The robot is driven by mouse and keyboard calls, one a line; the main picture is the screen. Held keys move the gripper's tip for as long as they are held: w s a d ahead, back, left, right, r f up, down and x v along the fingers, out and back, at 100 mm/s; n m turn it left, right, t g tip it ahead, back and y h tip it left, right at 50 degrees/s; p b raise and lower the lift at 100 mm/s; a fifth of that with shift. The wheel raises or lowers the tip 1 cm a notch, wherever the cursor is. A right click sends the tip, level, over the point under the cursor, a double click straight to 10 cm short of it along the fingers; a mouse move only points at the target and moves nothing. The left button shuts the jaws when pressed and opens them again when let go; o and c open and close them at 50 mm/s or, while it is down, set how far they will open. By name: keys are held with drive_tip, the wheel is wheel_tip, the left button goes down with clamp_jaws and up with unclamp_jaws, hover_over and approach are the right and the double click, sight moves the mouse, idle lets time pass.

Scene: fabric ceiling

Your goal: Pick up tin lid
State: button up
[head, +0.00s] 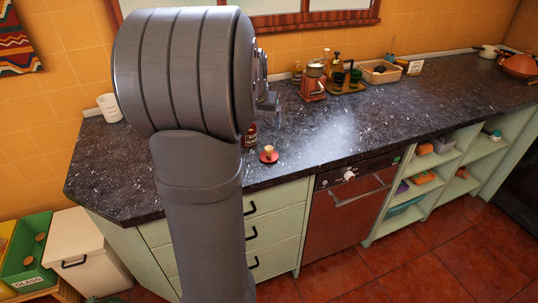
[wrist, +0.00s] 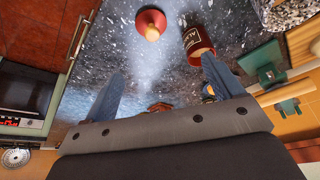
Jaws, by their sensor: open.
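The tin lid (head: 269,155) is a small red disc with a pale wooden knob, lying knob up on the dark speckled counter (head: 330,140) near its front edge. In the wrist view the lid (wrist: 150,22) is at the top centre, beyond the fingertips. A red tin (wrist: 197,42) with a dark label stands beside it; in the head view the tin (head: 251,135) is partly hidden by my arm. My gripper (wrist: 162,68) is open and empty, its two blue-grey fingers wide apart and clear of the lid. The head view mostly hides my gripper behind my arm.
A red-brown grinder (head: 312,88), a tray of bottles (head: 343,87) and a wooden box (head: 380,73) stand at the counter's back. A white cup (head: 109,107) is at the left. The counter right of the lid is clear. A dishwasher (head: 346,204) is below.

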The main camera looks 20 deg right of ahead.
drive_tip(key=m, duration=0.1)
approach(268, 148)
drive_tip(key=shift+h, duration=0.3)
drive_tip(key=x, duration=0.6)
drive_tip(key=shift+w+r, duration=0.1)
drive_tip(key=shift+w, duration=0.1)
drive_tip(key=shift+s+x, duration=0.1)
drive_tip(key=shift+x, duration=1.25)
drive_tip(key=shift+s+x, duration=0.15)
drive_tip(key=shift+x, duration=1.2)
drive_tip(key=shift+a, duration=0.25)
drive_tip(key=c, duration=1)
